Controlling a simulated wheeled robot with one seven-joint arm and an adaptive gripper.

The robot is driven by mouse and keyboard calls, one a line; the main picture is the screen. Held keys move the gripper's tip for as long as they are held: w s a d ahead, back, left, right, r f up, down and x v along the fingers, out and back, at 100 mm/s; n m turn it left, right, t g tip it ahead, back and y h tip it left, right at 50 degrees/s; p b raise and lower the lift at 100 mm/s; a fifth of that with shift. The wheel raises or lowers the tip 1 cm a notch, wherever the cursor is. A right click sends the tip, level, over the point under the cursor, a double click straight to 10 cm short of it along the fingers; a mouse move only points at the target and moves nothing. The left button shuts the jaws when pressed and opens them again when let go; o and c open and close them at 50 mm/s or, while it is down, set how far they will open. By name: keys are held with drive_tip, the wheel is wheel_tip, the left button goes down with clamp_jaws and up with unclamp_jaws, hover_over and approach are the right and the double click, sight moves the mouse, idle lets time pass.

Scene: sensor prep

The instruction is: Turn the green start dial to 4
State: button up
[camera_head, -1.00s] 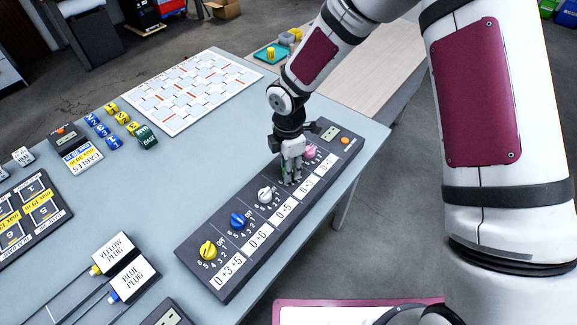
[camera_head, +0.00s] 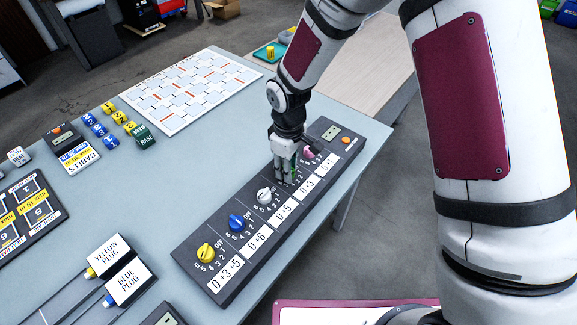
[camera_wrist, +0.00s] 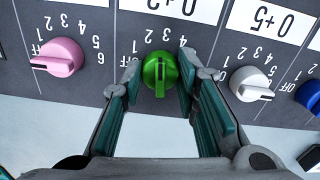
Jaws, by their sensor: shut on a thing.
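The numbers 1 to 4 show in an arc above the dial; the right finger covers part of the scale. In the head view my gripper (camera_head: 285,176) stands over the dark panel (camera_head: 222,218) and mostly hides the green dial, with only a sliver of green showing.
The pink dial (camera_wrist: 57,57) and white dial (camera_wrist: 250,83) flank the green one closely. The blue dial (camera_head: 237,223) and yellow dial (camera_head: 205,253) are further along the panel. A white grid board (camera_head: 193,90) and small labelled blocks lie on the table behind.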

drive_tip(key=m, duration=0.3)
drive_tip(key=shift+m, duration=2.2)
drive_tip(key=o, duration=1.2)
drive_tip(key=shift+c, duration=0.2)
wheel_tip(320, 180, up, 12)
